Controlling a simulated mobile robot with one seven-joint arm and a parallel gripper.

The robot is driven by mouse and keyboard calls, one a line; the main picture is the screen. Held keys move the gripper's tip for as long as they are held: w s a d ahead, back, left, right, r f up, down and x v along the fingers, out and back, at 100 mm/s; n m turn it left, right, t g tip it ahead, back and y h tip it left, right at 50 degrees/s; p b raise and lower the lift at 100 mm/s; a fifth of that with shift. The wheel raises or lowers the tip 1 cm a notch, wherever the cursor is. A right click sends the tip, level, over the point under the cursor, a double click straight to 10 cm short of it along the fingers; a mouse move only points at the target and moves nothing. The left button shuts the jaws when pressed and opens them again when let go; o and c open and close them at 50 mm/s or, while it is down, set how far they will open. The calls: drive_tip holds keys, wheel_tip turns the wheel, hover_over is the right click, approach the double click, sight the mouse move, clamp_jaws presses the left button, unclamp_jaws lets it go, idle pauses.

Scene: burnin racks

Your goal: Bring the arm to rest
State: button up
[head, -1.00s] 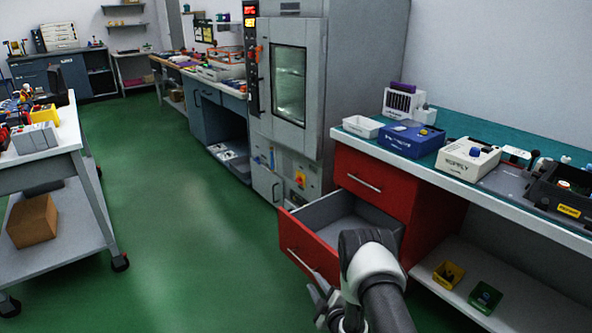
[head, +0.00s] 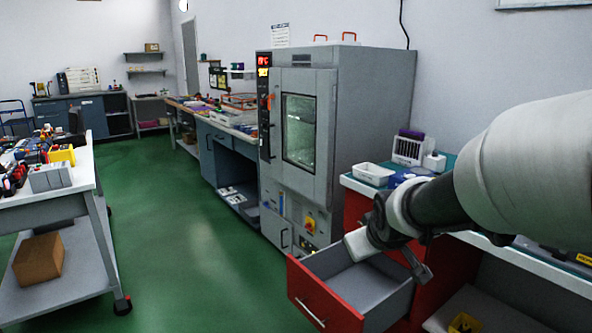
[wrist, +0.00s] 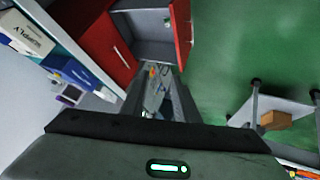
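My arm reaches in from the right edge of the head view, bent, with its forearm over the right bench. My gripper (head: 418,268) hangs at the arm's end, in front of the red cabinet and over the open drawer (head: 330,303) in the picture. In the wrist view the two dark fingers of my gripper (wrist: 160,92) stand apart, with the background showing between them. I see nothing held. The open drawer also shows in the wrist view (wrist: 150,48), beyond the fingers.
A grey oven cabinet (head: 345,140) stands left of the bench. The bench carries a white tray (head: 372,174) and a blue box, partly hidden by my arm. A workbench (head: 70,205) with loose parts stands at left. The green floor (head: 190,240) between is clear.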

drive_tip(key=s+a+r+m+g+p, duration=0.1)
drive_tip(key=s+r+m+g, duration=0.1)
drive_tip(key=s, duration=1.1)
drive_tip(key=s+r+m+g+p, duration=0.1)
drive_tip(key=s+r+m, duration=0.15)
drive_tip(key=s, duration=0.95)
wheel_tip(320, 180, up, 26)
drive_tip(key=p, duration=2.5)
drive_tip(key=shift+w+a, duration=0.15)
drive_tip(key=shift+f, duration=0.15)
